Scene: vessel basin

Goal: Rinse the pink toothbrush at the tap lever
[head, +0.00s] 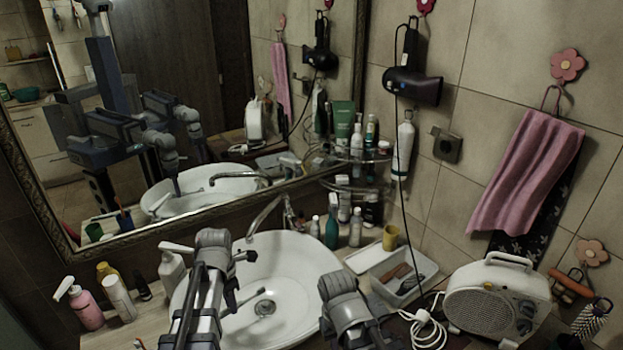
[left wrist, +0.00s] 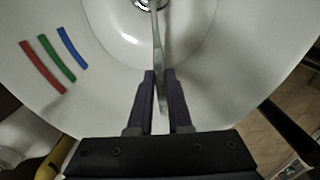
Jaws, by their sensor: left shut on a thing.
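My left gripper (left wrist: 160,76) is shut on a thin, pale grey-green stick, which looks like the toothbrush (left wrist: 157,42). It points over the white basin (left wrist: 100,60) toward the drain. No pink shows on the part in view, and its far end is cut off or unclear. In the head view the basin (head: 315,265) lies in front of my arms, and my left gripper (head: 234,296) is over its left part, partly hidden by my arm. The tap (head: 265,216) with its lever (head: 290,212) stands at the basin's back edge. My right arm shows at the bottom, its jaws hidden.
Bottles, including a pink one (head: 85,308) and a white pump bottle (head: 172,270), stand left of the basin. A white tray (head: 373,262), a yellow cup (head: 390,237) and a heater (head: 495,303) stand at right. A mirror covers the wall behind.

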